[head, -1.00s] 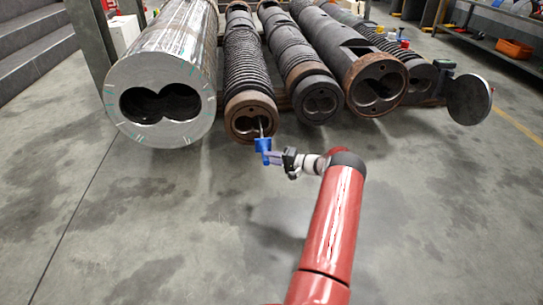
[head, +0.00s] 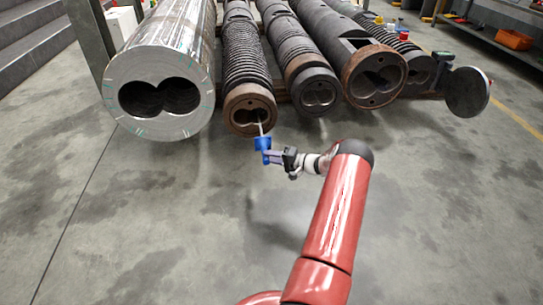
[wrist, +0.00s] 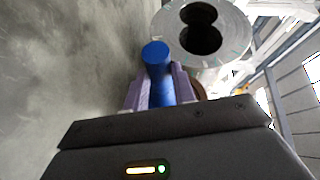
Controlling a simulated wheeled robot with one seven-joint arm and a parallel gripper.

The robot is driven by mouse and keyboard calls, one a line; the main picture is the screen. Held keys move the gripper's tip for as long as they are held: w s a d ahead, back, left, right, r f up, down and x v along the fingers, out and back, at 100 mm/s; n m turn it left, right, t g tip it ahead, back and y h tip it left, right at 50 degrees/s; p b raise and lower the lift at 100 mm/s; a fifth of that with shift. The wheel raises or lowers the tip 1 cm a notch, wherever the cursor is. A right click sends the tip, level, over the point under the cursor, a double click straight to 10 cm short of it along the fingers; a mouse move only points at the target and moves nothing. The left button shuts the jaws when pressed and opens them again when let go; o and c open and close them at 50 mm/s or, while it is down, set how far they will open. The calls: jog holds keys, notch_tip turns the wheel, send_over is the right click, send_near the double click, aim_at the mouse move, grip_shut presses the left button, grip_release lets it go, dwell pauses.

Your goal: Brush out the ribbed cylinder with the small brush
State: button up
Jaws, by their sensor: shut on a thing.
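The ribbed cylinder (head: 246,66) is the narrow one, second from the left, with a ribbed body and a rusty brown end collar (head: 236,98) facing me. My gripper (head: 267,155) is shut on the blue handle of the small brush (head: 262,143), in front of and below that collar. The brush's thin pale rod (head: 261,128) runs up into the collar's dark opening. Its bristle end is hidden. In the wrist view the blue handle (wrist: 156,56) stands between the purple fingers of my gripper (wrist: 160,82), and the collar is mostly hidden behind them.
A thick bright twin-bore barrel (head: 118,68) lies close on the left. A dark cylinder (head: 312,75) and a wider rusty-ended one (head: 348,70) lie on the right. A round plate (head: 467,92) stands farther right. The grey floor (head: 160,220) in front is clear.

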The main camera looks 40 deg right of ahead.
jog(key=shift+s+a+p, duration=0.35)
jog(key=shift+s+a, duration=0.1)
jog(key=shift+s, duration=0.3)
jog(key=shift+s+a+p, duration=0.35)
jog(key=shift+s+a, duration=0.05)
jog(key=shift+s, duration=0.3)
jog(key=shift+s+a+p, duration=0.35)
jog(key=shift+s+a, duration=0.15)
jog(key=shift+s, duration=0.3)
jog(key=shift+s+a+p, duration=0.3)
jog(key=shift+s+a, duration=0.15)
jog(key=shift+s, duration=0.35)
jog(key=w+d+b, duration=0.1)
jog(key=b, duration=0.1)
jog(key=w+d+b, duration=0.1)
jog(key=w+b, duration=0.1)
jog(key=shift+w, duration=0.25)
